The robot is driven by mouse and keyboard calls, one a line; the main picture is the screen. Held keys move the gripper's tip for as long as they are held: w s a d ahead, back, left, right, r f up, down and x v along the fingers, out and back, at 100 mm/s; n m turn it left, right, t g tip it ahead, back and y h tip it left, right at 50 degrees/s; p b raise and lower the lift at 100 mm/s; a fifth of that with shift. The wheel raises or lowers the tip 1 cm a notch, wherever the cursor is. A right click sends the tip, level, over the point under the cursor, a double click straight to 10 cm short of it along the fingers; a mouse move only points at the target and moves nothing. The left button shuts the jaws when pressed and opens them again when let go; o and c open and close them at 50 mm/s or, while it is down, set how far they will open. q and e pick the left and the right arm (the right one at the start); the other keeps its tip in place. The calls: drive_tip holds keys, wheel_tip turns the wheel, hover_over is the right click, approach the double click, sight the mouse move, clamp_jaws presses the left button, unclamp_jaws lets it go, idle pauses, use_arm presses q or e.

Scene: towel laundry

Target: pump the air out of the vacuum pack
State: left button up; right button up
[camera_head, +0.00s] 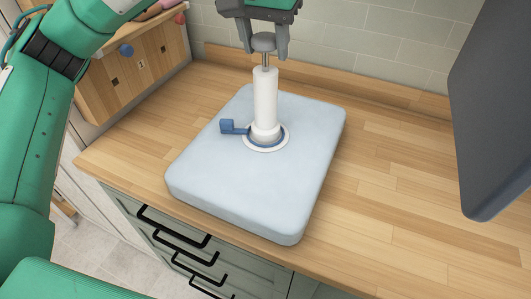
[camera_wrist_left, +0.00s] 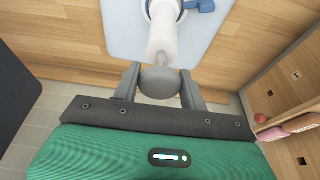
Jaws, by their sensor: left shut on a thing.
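The vacuum pack (camera_head: 220,183) is a pale blue, flat, rounded slab lying on the wooden counter. A white pump (camera_head: 265,98) stands upright on a white ring-shaped valve (camera_head: 250,148) on the pack. A blue cap (camera_head: 228,127) on a strap sticks out to the left of the valve. My left gripper (camera_head: 264,50) is above the pump, shut on its grey knob (camera_head: 263,41), with a short length of rod showing below. In the left wrist view the knob (camera_wrist_left: 160,82) sits between the two fingers, and the pump (camera_wrist_left: 163,35) extends away. My right gripper is not in view.
The wooden counter (camera_head: 400,200) is clear around the pack. A tiled wall with a wooden backsplash (camera_head: 330,84) runs behind. A wooden unit with coloured knobs (camera_head: 135,60) stands at the back left. A dark grey panel (camera_head: 500,110) hangs at the right. Drawers with black handles are below the front edge.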

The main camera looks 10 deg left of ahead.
use_arm(q)
drive_tip(key=shift+f+b, duration=0.35)
drive_tip(key=shift+f, duration=0.45)
drive_tip(key=shift+r+p, duration=1.75)
drive_tip(key=shift+r, duration=0.75)
drive_tip(key=o, duration=0.8)
drive_tip(key=shift+r+p, duration=2.45)
drive_tip(key=shift+r, duration=1.05)
drive_tip(key=shift+r, duration=0.1)
